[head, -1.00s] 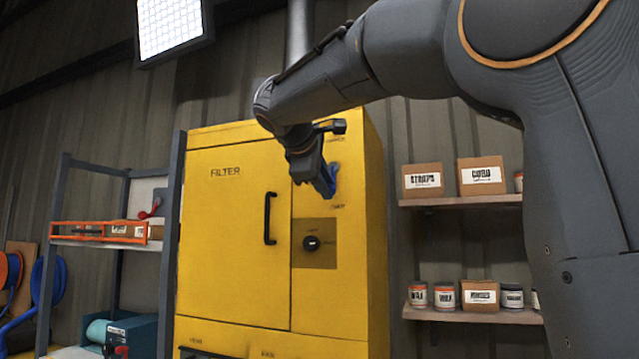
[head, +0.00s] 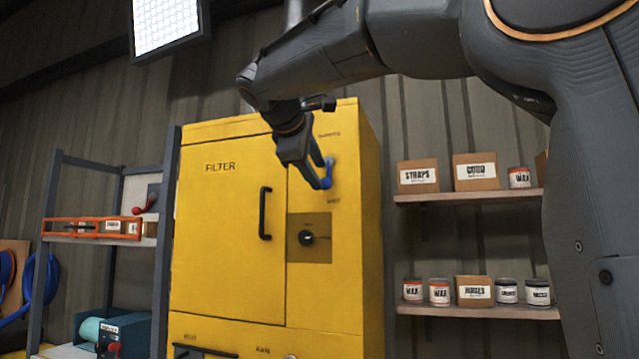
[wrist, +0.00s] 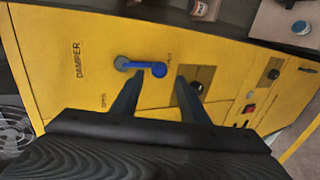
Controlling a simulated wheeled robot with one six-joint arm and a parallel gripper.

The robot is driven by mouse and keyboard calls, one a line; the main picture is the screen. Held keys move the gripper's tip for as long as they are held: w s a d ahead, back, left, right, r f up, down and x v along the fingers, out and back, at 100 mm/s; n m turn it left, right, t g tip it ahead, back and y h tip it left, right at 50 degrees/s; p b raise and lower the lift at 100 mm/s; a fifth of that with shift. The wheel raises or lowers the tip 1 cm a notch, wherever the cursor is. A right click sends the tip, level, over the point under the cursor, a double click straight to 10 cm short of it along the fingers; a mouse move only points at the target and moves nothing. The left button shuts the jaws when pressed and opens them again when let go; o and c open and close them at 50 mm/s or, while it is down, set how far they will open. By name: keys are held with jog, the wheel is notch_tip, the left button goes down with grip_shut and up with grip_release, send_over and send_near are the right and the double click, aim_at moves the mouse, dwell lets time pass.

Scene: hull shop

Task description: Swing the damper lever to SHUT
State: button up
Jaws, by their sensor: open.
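The blue damper lever (head: 328,170) is on the upper right front of the yellow filter cabinet (head: 225,240). In the head view it hangs downward from its pivot, its end towards a small label below. In the wrist view the lever (wrist: 135,65) lies sideways, its round knob end near a small label too blurred to read; the word DAMPER stands to its left. My gripper (head: 321,176) is at the lever, partly in front of it. In the wrist view my gripper (wrist: 160,73) has its fingers apart, with the knob between the tips. I cannot tell whether they touch it.
Below the lever is a dark rotary knob (head: 306,238) on a brown plate. The cabinet door has a black handle (head: 265,213). Wall shelves (head: 470,196) with boxes and jars stand right; a metal rack (head: 168,240) stands left.

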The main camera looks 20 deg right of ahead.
jog(key=b+v, duration=0.1)
jog(key=v, duration=0.2)
jog(key=shift+s+a+r, duration=0.1)
jog(key=shift+s+a, duration=0.15)
jog(key=shift+s, duration=0.1)
notch_tip(320, 180, down, 39)
jog(key=w+a+m+g+y+b, duration=0.1)
jog(key=a+m+g+y+b, duration=0.1)
jog(key=g+y, duration=0.25)
jog(key=s+f+m+g+y, duration=0.1)
jog(key=s+f+m, duration=0.1)
jog(key=s+f, duration=0.5)
jog(key=s+f+m+g+y+b, duration=0.1)
jog(key=s+f, duration=0.6)
jog(key=f, duration=0.7)
jog(key=s+f+m+g+y, duration=0.2)
jog(key=s+f+m, duration=0.3)
jog(key=f, duration=0.5)
jog(key=shift+s+d+f+b, duration=0.25)
jog(key=shift+s+b, duration=0.1)
jog(key=shift+s, duration=0.75)
jog(key=shift+g, duration=0.25)
